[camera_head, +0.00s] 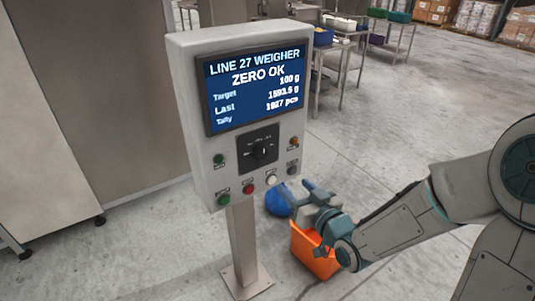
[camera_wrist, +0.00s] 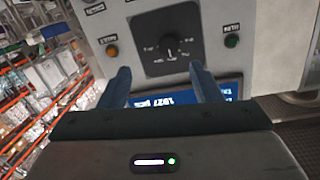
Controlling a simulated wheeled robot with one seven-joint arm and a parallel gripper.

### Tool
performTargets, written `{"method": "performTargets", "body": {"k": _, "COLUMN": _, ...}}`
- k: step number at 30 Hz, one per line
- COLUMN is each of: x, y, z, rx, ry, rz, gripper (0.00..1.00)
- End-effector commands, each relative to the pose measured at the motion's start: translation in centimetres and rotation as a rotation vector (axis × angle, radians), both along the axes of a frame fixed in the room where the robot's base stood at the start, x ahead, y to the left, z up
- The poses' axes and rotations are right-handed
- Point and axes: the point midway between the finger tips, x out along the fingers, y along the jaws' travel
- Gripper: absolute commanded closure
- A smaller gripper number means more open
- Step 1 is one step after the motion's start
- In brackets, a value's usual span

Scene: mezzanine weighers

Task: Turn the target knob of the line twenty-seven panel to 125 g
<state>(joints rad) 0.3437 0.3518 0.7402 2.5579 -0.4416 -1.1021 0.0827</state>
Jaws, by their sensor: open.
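The line 27 panel (camera_head: 210,180) is a pale grey box on a post. Its screen (camera_head: 255,88) reads "LINE 27 WEIGHER", "ZERO OK", Target 100 g, Last 1593.5 g and Tally 1927 pcs. The black target knob (camera_head: 260,151) sits on a dark square dial plate below the screen. In the wrist view the knob (camera_wrist: 170,46) appears upside down, beyond my fingertips; its scale marks are too small to read. My gripper (camera_head: 312,190) is at the panel's lower right, apart from the knob. In the wrist view my gripper (camera_wrist: 160,72) is open and empty.
Green (camera_head: 218,160), red (camera_head: 248,188), white (camera_head: 271,180) and amber (camera_head: 294,142) buttons surround the knob. An orange bin (camera_head: 313,255) and a blue object (camera_head: 278,202) are on the floor behind my gripper. A large grey cabinet (camera_head: 100,90) stands left.

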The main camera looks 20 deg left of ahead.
Motion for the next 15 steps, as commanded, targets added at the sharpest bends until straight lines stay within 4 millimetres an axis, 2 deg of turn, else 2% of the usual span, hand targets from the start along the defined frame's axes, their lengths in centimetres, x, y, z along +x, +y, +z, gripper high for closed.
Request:
{"method": "performTargets", "body": {"k": 6, "x": -0.3, "y": 0.8, "z": 1.3, "rx": 0.085, "ry": -0.032, "rz": 0.023, "gripper": 0.42}}
{"method": "performTargets", "body": {"k": 15, "x": 0.9, "y": 2.2, "z": 1.8, "rx": 0.089, "ry": -0.031, "rz": 0.025, "gripper": 0.42}}
